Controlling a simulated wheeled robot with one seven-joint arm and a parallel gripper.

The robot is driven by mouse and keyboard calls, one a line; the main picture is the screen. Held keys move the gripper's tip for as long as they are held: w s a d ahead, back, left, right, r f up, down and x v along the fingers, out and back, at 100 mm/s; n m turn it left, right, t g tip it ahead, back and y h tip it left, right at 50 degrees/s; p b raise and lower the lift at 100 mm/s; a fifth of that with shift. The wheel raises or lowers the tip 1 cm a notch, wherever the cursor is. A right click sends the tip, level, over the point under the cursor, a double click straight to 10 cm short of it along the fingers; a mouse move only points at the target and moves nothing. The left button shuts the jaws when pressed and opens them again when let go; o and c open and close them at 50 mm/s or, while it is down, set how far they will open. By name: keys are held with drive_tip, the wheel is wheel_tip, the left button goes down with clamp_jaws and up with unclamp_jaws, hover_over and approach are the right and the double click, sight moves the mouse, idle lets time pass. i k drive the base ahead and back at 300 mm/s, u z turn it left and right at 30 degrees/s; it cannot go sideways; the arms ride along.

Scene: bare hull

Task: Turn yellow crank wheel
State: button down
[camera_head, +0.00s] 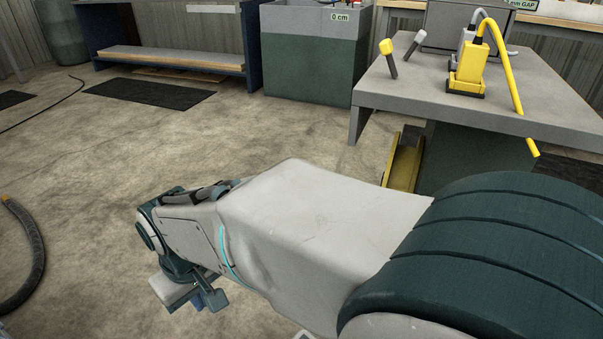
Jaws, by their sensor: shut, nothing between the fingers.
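No yellow crank wheel can be made out for certain. A yellow part (404,163) shows below the front edge of the grey table, partly hidden by my arm; I cannot tell whether it is the wheel. A short handle with a yellow end (387,50) stands tilted on the table's left part. My arm reaches across the lower middle of the view. My gripper (195,295) is at its far left end, low over the floor, shut and empty, partly hidden by the arm. It is well apart from the table and the yellow parts.
The grey table (455,107) at right carries a yellow box (466,72) with a yellow cable and a grey-ended handle (413,44). A dark green cabinet (315,60) and a bench (175,58) stand behind. A thick hose (25,260) lies at left. The middle floor is clear.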

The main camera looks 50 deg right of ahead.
sight(401, 171)
drive_tip(key=k, duration=0.95)
drive_tip(key=z, duration=0.5)
drive_tip(key=i, duration=0.65)
drive_tip(key=z, duration=0.25)
